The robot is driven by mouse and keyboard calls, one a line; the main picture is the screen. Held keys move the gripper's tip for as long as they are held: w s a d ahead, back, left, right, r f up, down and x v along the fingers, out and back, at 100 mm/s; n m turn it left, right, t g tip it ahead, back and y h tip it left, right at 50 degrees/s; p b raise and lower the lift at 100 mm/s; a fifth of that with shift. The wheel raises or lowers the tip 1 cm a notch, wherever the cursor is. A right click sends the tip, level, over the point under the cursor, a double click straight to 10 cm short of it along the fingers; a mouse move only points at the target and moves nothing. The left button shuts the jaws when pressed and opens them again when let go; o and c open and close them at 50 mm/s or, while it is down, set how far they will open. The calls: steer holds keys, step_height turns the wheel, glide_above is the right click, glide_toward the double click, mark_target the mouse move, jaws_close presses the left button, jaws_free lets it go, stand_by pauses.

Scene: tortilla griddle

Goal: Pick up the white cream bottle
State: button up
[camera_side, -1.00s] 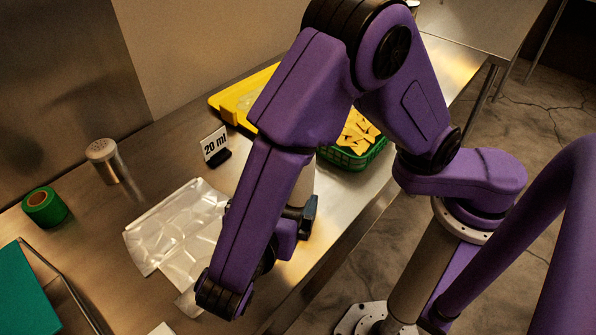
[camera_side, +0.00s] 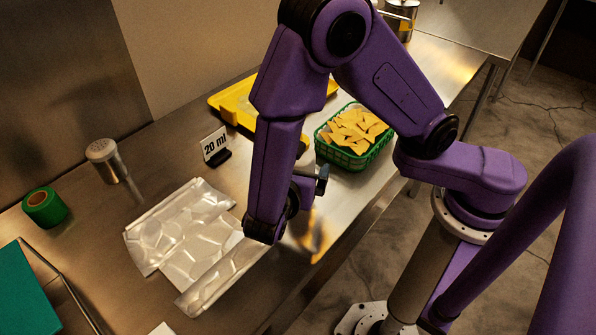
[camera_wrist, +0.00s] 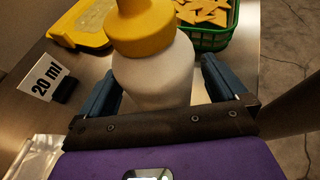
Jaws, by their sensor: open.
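The white cream bottle (camera_wrist: 152,78) stands in the wrist view with a yellow cap (camera_wrist: 140,27) on top. My gripper (camera_wrist: 160,82) is open, with one blue finger on each side of the bottle. The bottle's lower part is hidden behind the gripper's dark front bar, and I cannot tell whether a finger touches it.
A green basket of yellow chips (camera_side: 334,160) and a yellow tray (camera_side: 232,104) are behind. A "20 ml" sign (camera_side: 215,145) stands left of my arm. Clear plastic packaging (camera_side: 185,235), a shaker (camera_side: 104,160) and a green tape roll (camera_side: 45,207) lie further left on the steel table.

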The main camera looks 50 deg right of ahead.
steer(key=shift+w+d+f, duration=0.1)
steer(key=shift+d, duration=0.15)
steer(key=c, duration=1.1)
steer(key=shift+r, duration=5.05)
